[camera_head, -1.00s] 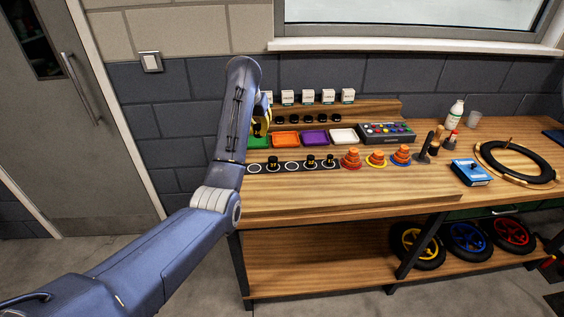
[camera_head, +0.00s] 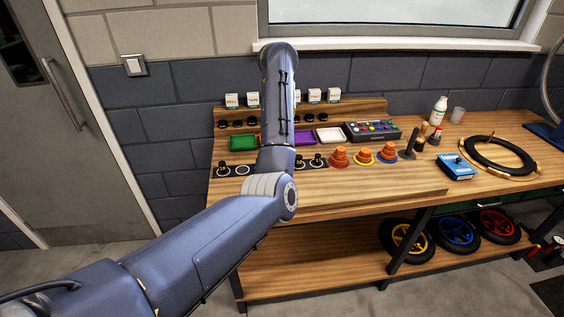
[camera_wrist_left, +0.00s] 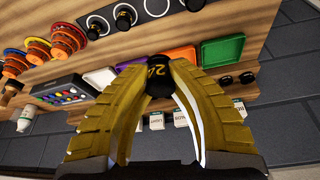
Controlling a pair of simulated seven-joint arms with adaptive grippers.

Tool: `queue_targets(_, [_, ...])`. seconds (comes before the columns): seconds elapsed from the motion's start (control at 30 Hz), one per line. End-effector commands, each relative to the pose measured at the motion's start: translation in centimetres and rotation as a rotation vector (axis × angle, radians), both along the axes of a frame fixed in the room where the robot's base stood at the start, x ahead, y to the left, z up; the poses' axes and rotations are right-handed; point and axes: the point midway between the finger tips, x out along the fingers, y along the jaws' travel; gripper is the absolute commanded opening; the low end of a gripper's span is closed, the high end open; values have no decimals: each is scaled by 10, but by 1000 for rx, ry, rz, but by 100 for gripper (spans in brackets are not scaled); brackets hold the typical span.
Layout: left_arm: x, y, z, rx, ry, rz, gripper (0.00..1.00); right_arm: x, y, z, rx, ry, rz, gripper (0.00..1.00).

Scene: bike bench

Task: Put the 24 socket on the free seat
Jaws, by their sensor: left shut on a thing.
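The 24 socket (camera_wrist_left: 157,76) is a small black cylinder with a gold number. My left gripper (camera_wrist_left: 158,72) has its yellow fingers shut around it in the left wrist view, over the tray row. In the head view my left arm hides that gripper and the socket. The black socket strip with white rings (camera_head: 243,170) lies on the bench, partly behind my arm. In the wrist view one ring (camera_wrist_left: 156,7) looks empty, with black sockets (camera_wrist_left: 124,17) on both sides of it. In the head view another ring also shows no clear socket. My right gripper is not seen.
Behind the strip are a green tray (camera_head: 243,142), a purple tray (camera_head: 305,138), a white tray (camera_head: 330,135) and a button box (camera_head: 373,131). Orange stacked cones (camera_head: 340,157) stand right of the strip. A low shelf with labelled boxes (camera_head: 314,96) runs behind. The bench front is clear.

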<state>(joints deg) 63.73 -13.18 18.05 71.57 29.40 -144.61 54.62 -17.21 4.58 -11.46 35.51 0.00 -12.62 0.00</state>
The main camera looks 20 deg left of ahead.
Motion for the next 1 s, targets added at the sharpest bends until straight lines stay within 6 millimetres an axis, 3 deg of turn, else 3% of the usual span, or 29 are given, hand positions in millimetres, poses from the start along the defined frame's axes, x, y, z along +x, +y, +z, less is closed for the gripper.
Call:
queue_targets(0.1, [-1,2,-30,4,3,-1,0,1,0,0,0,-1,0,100])
queue_targets(0.4, [0,2,-91,3,2,0,0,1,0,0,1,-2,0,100])
queue_targets(0.6, [0,1,-113,1,0,-2,0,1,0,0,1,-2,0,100])
queue_targets(0.83, [0,0,-124,0,0,-1,0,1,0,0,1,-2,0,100])
queue_targets(1.0, [0,1,-146,2,2,-1,0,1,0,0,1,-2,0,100])
